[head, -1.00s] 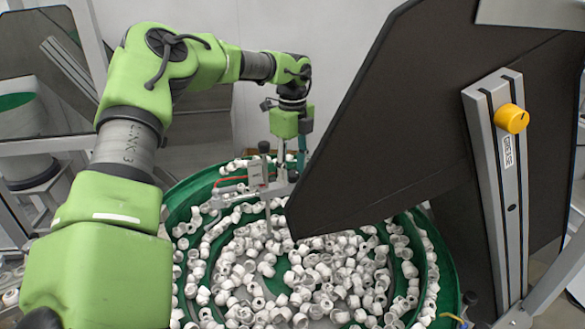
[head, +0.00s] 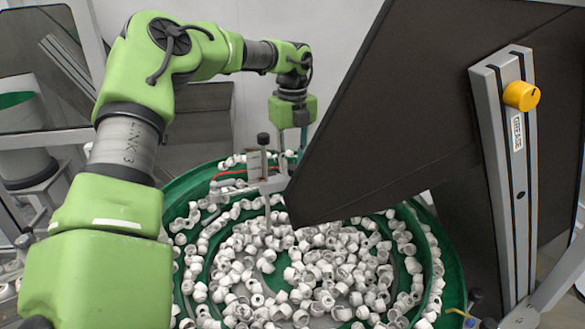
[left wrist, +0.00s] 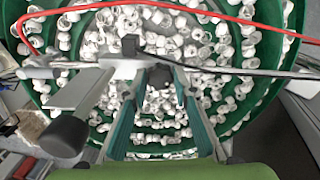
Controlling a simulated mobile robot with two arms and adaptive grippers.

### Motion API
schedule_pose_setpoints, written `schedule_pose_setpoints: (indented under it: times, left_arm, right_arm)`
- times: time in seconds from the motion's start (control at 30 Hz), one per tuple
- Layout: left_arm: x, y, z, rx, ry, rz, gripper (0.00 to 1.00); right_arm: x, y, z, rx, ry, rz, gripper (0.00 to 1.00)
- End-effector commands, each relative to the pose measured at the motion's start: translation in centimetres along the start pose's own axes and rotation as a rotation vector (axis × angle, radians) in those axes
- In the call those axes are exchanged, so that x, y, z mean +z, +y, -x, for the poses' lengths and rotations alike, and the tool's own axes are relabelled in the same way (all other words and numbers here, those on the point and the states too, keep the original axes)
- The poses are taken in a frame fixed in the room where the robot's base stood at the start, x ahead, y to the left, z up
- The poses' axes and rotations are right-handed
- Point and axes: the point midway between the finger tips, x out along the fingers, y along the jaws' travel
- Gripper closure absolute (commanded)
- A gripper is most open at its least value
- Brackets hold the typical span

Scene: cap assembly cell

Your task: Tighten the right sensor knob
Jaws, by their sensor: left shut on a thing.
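My left gripper (head: 291,158) points down over the sensor bracket (head: 272,185) at the back of the green feeder bowl. In the left wrist view its two teal fingers (left wrist: 160,82) converge on a small dark thing at the bracket, which looks like the right sensor knob (left wrist: 160,72). The fingers hide most of it, and its turn cannot be read. Another dark knob (head: 263,139) stands on a post just left of the gripper. It looks large and near in the left wrist view (left wrist: 62,135). My right gripper is out of view.
The green bowl (head: 452,272) holds many white caps (head: 325,270). A large dark panel (head: 400,120) stands close to the gripper's right. A metal rail with a yellow knob (head: 522,96) is on it. A red hose (left wrist: 190,8) and cable run by the bracket.

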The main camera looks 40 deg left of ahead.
Motion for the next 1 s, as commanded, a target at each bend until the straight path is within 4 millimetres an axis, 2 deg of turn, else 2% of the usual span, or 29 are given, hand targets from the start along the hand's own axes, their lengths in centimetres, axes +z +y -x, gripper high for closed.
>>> schedule_pose_setpoints:
  times: [0.3, 1.0]
  left_arm:
    - [0.0, -0.1, -0.1, -0.001, -0.001, -0.3, 0.96]
    - [0.0, -0.1, 0.1, -0.001, 0.0, -0.923, 0.96]
  right_arm:
    - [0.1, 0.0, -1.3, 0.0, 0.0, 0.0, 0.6]
    - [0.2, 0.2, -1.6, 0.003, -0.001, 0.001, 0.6]
